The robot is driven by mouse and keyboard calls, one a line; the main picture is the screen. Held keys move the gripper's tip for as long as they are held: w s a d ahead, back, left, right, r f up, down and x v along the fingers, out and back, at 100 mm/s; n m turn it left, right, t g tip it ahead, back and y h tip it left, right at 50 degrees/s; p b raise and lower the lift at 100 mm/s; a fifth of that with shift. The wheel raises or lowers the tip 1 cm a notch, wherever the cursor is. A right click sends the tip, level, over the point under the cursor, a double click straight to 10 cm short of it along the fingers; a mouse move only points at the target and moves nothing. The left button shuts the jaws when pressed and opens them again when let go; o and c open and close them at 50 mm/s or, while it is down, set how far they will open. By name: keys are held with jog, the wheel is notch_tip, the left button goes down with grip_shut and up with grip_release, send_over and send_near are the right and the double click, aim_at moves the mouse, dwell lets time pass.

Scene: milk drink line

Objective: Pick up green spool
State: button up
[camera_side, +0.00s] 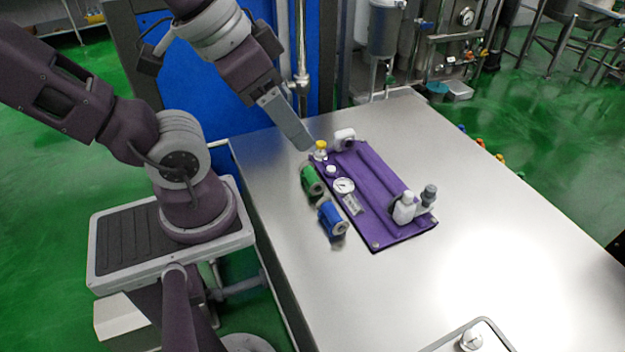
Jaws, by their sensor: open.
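The green spool (312,180) lies on the steel table, just left of the purple tray's left edge. A blue spool (332,217) lies nearer the camera, also beside the tray. My gripper (303,146) hangs above the table behind the green spool, near the tray's far left corner. Its fingers look like one grey block from this side, so the gap between them is hidden. It is apart from the green spool, and nothing shows in its grip.
The purple tray (386,226) holds a yellow-capped vial (320,150), a round gauge (343,186), a white item (344,138) at its far end and bottles (405,208) at its near end. The steel table (480,210) is clear to the right. A fixture (471,340) stands at the front.

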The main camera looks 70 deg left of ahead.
jog(key=m+y, duration=1.2)
jog(key=m, duration=1)
send_over(312, 173)
jog(key=s+d, duration=0.3)
jog(key=d, duration=0.5)
notch_tip(312, 173, down, 35)
jog(key=shift+g, duration=0.4)
jog(key=x, duration=0.3)
jog(key=f+x, duration=0.1)
jog(key=x, duration=0.2)
jog(key=shift+s+f, duration=0.1)
jog(key=shift+f, duration=0.05)
jog(key=shift+a+f+m, duration=0.2)
jog(key=shift+a+m, duration=0.1)
jog(key=shift+a, duration=0.15)
grip_shut()
